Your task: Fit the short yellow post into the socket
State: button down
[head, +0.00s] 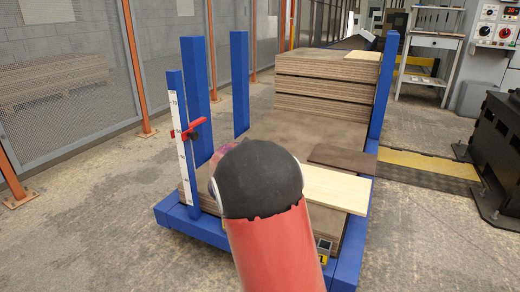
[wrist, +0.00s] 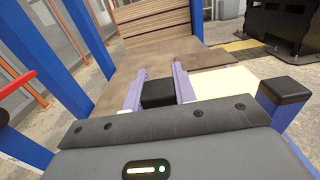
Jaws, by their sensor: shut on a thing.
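In the wrist view my gripper (wrist: 160,82) has its two pale purple fingers closed on the sides of a black-faced block (wrist: 158,93). The rest of that block is hidden, and I see no yellow on it. In the head view my red arm with its black rounded joint hides the gripper and the held piece. No short yellow post can be made out in either view. A small grey fitting (head: 323,245) with a yellow label sits at the cart's front edge, partly behind my arm. I cannot tell whether it is the socket.
A blue-framed cart (head: 346,262) carries a brown board deck. Tall blue posts (head: 239,82) stand around it. A board stack (head: 325,85) is at its back and a pale board (head: 337,188) lies at right. A black-capped blue post (wrist: 285,92) is close at right in the wrist view.

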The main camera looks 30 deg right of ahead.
jog(key=shift+f, duration=1.1)
jog(key=c, duration=1.1)
grip_release()
jog(key=shift+f, duration=0.1)
jog(key=shift+o, duration=0.2)
jog(key=v, duration=0.7)
jog(key=shift+s+a+p, duration=0.25)
jog(key=shift+a+p, duration=0.1)
jog(key=shift+p, duration=0.05)
